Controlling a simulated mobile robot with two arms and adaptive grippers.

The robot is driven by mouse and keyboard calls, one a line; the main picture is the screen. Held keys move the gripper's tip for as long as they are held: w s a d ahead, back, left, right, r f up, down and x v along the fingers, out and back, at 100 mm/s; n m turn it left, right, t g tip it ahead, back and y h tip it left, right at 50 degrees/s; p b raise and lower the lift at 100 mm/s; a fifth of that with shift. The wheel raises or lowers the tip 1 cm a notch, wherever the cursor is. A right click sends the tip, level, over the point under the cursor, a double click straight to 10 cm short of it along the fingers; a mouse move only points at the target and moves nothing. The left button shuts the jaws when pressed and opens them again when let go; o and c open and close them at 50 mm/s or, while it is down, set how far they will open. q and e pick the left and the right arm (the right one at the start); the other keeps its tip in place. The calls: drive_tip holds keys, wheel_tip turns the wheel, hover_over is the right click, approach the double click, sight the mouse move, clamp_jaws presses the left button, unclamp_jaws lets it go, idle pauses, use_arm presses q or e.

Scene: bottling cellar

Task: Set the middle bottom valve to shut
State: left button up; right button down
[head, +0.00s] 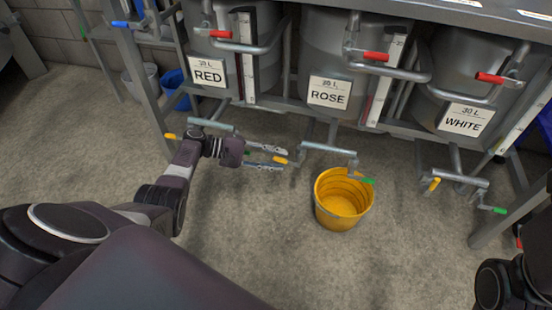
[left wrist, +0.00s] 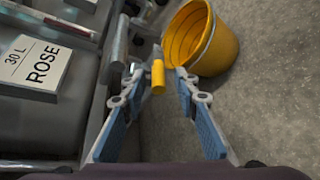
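The ROSE tank (head: 310,45) is the middle one of three. Under it a bottom pipe (head: 330,149) carries a yellow handle (head: 280,160) at its left end and a green handle (head: 367,181) at its right end. My left gripper (head: 286,158) is open, its fingers pointing right at the yellow handle. In the left wrist view the yellow handle (left wrist: 158,76) stands between the two fingertips, near their ends. I cannot tell whether a finger touches it. Neither finger is closed on it. My right gripper is out of view; only part of my right arm shows at the lower right.
A yellow bucket (head: 342,201) stands on the floor below the green handle. The RED tank (head: 215,45) and WHITE tank (head: 470,65) flank the middle one, with similar bottom pipes. Steel frame legs stand at both sides.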

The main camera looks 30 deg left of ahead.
use_arm(q)
drive_tip(key=v, duration=1.2)
